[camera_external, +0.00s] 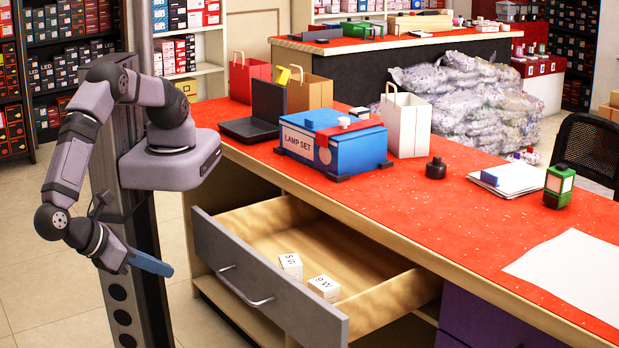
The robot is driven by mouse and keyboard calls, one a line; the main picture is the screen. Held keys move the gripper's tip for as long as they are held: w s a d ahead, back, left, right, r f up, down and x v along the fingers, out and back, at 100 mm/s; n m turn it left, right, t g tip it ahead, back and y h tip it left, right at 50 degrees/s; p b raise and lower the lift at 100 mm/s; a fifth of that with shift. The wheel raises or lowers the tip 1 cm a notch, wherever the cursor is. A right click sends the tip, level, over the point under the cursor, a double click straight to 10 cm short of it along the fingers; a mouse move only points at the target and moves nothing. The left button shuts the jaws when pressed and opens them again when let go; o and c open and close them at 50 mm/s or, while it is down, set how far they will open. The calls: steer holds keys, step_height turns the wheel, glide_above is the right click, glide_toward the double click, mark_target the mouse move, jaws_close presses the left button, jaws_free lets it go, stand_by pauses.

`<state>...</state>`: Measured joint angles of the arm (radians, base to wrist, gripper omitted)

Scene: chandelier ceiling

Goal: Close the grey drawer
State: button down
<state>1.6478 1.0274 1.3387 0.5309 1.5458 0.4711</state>
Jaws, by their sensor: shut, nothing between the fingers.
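The grey drawer (262,272) is pulled well out from under the red-topped counter. Its dark grey front has a silver bar handle (246,288). Two small white boxes (323,288) with dark markings lie inside on its wooden floor. My gripper (152,262) is at the left, in front of the drawer's front panel and left of its left end, pointing right. Its blue fingers are together with nothing between them. It looks apart from the drawer, though the exact gap cannot be told.
The red countertop (440,212) holds a blue lamp set box (332,142), a laptop (256,112), paper bags (405,122), a black bottle (435,169) and a green item (559,186). A purple drawer (485,318) is right of the grey one. The tiled floor (45,275) at left looks clear.

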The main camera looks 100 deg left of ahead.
steer(key=r+b+x, duration=0.1)
steer(key=b+x, duration=0.3)
steer(key=x, duration=0.9)
steer(key=shift+w+a, duration=0.5)
steer(key=shift+a, duration=0.05)
glide_above(314, 268)
steer(key=shift+s+d+f, duration=0.1)
steer(key=shift+s+d, duration=0.25)
steer(key=shift+s, duration=0.05)
steer(key=shift+w+a, duration=0.35)
steer(key=shift+w, duration=0.05)
steer(key=shift+r, duration=0.2)
